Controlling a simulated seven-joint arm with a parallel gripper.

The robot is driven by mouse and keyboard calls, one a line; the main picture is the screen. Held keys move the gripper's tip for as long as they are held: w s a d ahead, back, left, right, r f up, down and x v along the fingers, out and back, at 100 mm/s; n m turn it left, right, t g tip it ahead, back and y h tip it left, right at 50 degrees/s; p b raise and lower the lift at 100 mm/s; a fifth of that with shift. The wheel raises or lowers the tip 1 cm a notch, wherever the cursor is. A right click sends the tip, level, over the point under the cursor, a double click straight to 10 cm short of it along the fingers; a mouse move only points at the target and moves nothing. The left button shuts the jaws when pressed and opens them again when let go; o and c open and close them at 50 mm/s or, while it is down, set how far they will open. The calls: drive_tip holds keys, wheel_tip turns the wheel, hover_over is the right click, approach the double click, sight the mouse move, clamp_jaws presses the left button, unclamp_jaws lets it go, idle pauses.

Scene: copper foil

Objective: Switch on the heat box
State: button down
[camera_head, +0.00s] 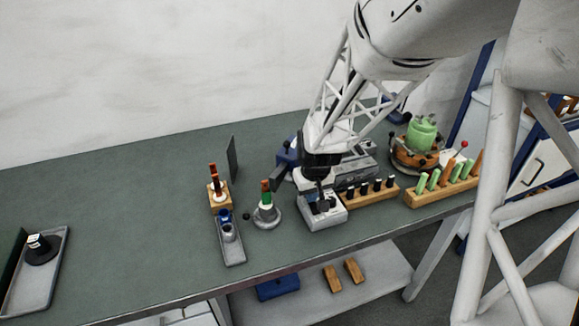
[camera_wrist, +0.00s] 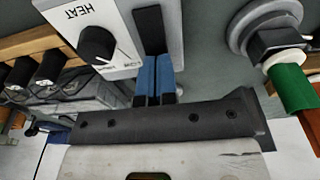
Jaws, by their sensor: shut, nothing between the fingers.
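The heat box (camera_head: 325,217) is a small white box near the front edge of the bench in the head view. In the wrist view the heat box (camera_wrist: 120,62) shows the word HEAT, a black round knob (camera_wrist: 98,44) with a white pointer mark, and a dark strip (camera_wrist: 150,28) beside it. My gripper (camera_head: 319,190) is directly above the box in the head view. In the wrist view my gripper (camera_wrist: 155,75) has its blue fingers shut together, empty, near the lower end of the dark strip. I cannot tell whether they touch the box.
A wooden rack (camera_head: 370,192) with black-topped vials stands right of the box. A grey round stand (camera_head: 266,217) with a green-banded piece stands to its left, close by. A grey tray (camera_head: 232,252) is farther left. The bench's left middle is clear.

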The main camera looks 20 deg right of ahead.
idle(0.3)
drive_tip(key=shift+w+f+g, duration=0.1)
drive_tip(key=shift+f+g, duration=0.15)
drive_tip(key=shift+g, duration=0.05)
drive_tip(key=shift+r, duration=0.2)
drive_tip(key=shift+r, duration=0.65)
drive_tip(key=shift+r, duration=0.15)
wheel_tip(320, 180, up, 14)
drive_tip(key=w, duration=0.2)
drive_tip(key=shift+f, duration=0.2)
idle(0.6)
